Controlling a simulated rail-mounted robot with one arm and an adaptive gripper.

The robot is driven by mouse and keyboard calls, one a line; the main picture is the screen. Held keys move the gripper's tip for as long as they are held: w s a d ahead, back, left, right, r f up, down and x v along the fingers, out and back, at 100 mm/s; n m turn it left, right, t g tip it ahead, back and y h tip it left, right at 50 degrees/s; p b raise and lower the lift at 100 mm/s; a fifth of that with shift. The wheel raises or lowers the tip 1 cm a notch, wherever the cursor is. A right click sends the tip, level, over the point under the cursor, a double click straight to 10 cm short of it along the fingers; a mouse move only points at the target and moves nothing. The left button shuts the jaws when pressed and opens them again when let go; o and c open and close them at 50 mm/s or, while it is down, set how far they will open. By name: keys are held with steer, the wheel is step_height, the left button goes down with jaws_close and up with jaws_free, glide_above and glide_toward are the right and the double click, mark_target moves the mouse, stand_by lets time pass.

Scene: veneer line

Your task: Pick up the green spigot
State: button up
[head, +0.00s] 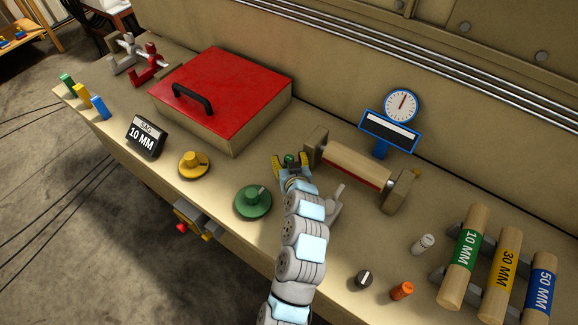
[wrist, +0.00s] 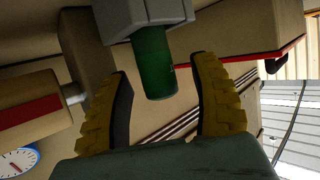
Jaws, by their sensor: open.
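The green spigot (wrist: 155,65) is a short green cylinder set in a grey block (wrist: 140,16) in the wrist view. It lies between the two yellow fingers of my gripper (wrist: 162,68), with a gap visible on each side. My gripper is open and holds nothing. In the head view my gripper (head: 290,160) is over the bench between the red-lidded box and the roller. A bit of green (head: 289,159) shows between its fingers there, and the grey block is hidden.
The red-lidded box (head: 220,90) stands left of my gripper, and the roller stand (head: 355,165) right. A green round knob (head: 253,200) and a yellow one (head: 191,164) lie in front. Labelled cylinders (head: 465,255) rest at right. A blue-framed dial gauge (head: 401,105) stands behind.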

jaws_close()
stand_by(0.3)
